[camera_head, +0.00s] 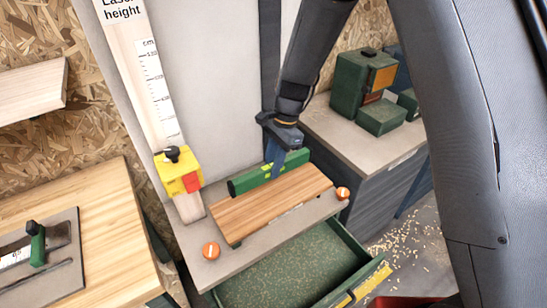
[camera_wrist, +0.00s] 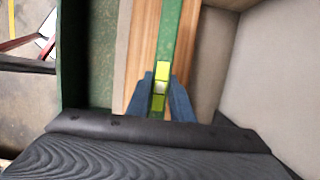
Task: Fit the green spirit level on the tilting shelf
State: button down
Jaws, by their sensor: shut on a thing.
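The green spirit level (camera_head: 243,184) is a long bar with yellow-green vials. My gripper (camera_head: 275,165) is shut on it near its middle, with blue fingers on both sides. In the wrist view the level (camera_wrist: 170,40) runs away from my gripper (camera_wrist: 160,105), over or beside the wooden board. The tilting shelf appears to be this striped wooden board (camera_head: 270,207), which also shows in the wrist view (camera_wrist: 143,45). In the head view the level is along the board's back edge. I cannot tell whether the two touch.
Orange knobs (camera_head: 211,250) and (camera_head: 343,193) flank the board. A yellow laser unit (camera_head: 178,172) stands at left on a scaled post. An open green drawer (camera_head: 300,270) is below in front. Green machine boxes (camera_head: 362,88) sit on the right-hand cabinet. A workbench (camera_head: 105,225) is at left.

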jog(key=shift+w+d+b+x, duration=0.1)
jog(key=shift+d+b+x, duration=0.1)
jog(key=shift+b+x, duration=0.7)
jog(key=shift+w+d+b+x, duration=0.15)
jog(key=shift+b+x, duration=0.35)
jog(key=shift+x, duration=0.7)
jog(key=shift+w+d+b+x, duration=0.1)
jog(key=shift+d+b+x, duration=0.15)
jog(key=shift+b+x, duration=0.6)
jog(key=shift+a+f, duration=0.1)
jog(key=shift+f, duration=0.25)
jog(key=c, duration=1.5)
grip_release()
jog(key=shift+r, duration=0.1)
jog(key=shift+b+v, duration=0.85)
jog(key=shift+v, duration=3)
